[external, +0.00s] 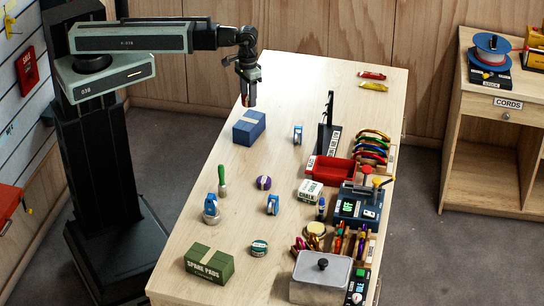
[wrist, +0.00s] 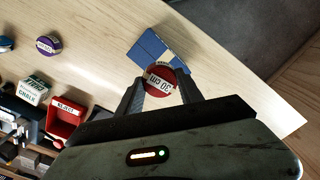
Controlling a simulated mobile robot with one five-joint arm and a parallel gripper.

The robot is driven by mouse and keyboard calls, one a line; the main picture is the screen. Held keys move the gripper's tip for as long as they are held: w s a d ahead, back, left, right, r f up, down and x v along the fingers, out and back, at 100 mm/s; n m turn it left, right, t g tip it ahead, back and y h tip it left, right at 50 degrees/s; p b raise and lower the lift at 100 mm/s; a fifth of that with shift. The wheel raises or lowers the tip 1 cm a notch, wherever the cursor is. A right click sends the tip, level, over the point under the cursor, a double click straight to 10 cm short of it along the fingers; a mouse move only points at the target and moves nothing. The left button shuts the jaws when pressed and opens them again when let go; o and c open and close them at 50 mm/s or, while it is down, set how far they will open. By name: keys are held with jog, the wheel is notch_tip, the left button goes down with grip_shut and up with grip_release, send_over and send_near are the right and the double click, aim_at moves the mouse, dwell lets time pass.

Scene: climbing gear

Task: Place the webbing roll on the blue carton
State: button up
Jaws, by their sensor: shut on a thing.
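My gripper (external: 249,101) hangs above the table's far left part in the external view, pointing down. In the wrist view my gripper (wrist: 160,82) is shut on a round red webbing roll (wrist: 159,84) with a white printed label. In the external view the roll is mostly hidden between the fingers. The blue carton (external: 249,128), a box with a tan tape strip, lies on the table just below my gripper. In the wrist view the blue carton (wrist: 147,50) shows beyond the roll, partly covered by it. The roll appears above the carton and apart from it.
A purple roll (external: 263,183), a green-handled tool (external: 222,179) and a green carton (external: 209,264) stand on the table. A red bin (external: 331,169) and a black upright stand (external: 326,133) are to the right. The tabletop around the blue carton is clear.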

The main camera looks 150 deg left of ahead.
aim_at(250, 121)
jog(key=shift+f+b, duration=2.85)
jog(key=shift+f, duration=0.7)
jog(key=o, duration=1.4)
jog(key=shift+r, duration=0.1)
notch_tip(250, 121, up, 13)
jog(key=p, duration=1.2)
jog(key=shift+f+p, duration=0.2)
jog(key=shift+p, duration=0.2)
jog(key=shift+f, duration=0.1)
